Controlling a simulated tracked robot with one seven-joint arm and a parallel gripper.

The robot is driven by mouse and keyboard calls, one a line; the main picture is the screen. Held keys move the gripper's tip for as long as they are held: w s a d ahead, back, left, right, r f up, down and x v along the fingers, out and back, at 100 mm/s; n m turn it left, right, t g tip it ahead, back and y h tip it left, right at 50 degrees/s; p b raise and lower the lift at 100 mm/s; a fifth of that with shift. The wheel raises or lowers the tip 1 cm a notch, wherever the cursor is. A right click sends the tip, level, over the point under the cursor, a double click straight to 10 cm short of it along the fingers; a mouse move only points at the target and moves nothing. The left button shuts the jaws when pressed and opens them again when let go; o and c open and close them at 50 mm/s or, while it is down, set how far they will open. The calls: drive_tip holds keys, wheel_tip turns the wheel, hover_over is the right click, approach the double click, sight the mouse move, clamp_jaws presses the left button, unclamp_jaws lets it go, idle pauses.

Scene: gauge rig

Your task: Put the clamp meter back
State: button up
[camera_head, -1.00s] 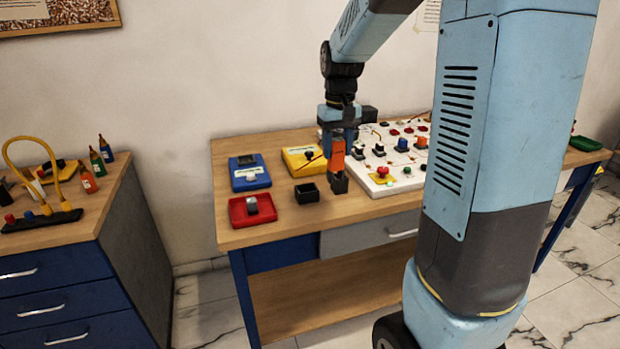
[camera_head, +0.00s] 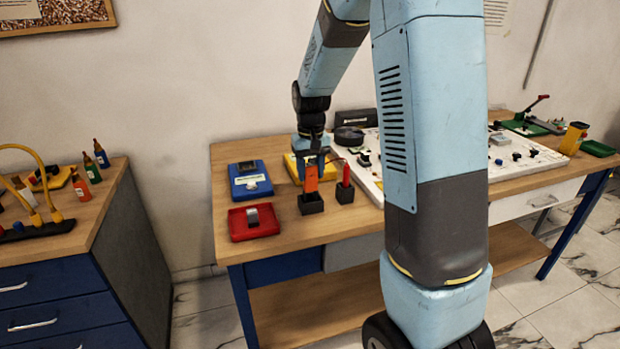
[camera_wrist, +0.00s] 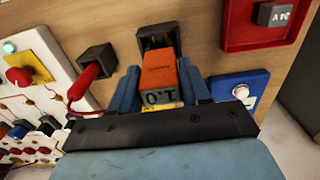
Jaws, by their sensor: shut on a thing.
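The clamp meter has an orange body (camera_head: 311,181), also in the wrist view (camera_wrist: 164,74), where its grey display end faces the camera. My gripper (camera_head: 311,163) is shut on it, with a blue finger on each side in the wrist view (camera_wrist: 162,91). The meter hangs upright, dark jaws down, at the open black holder (camera_head: 311,204). The holder also shows in the wrist view (camera_wrist: 157,33). The meter's lower end is at or inside the holder's mouth; how deep it sits is hidden.
Right beside it, a second black holder (camera_head: 345,195) carries a red probe (camera_head: 346,176). A yellow meter (camera_head: 294,168) is behind my gripper. A white circuit board (camera_head: 450,150) lies to the right.

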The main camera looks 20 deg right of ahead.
sight(311, 190)
wheel_tip(311, 190, down, 3)
drive_tip(key=shift+a+r, duration=0.1)
drive_tip(key=shift+r, duration=0.1)
drive_tip(key=shift+f, duration=0.2)
drive_tip(key=o, duration=1.2)
drive_tip(key=shift+f, duration=0.1)
drive_tip(key=shift+c, duration=0.2)
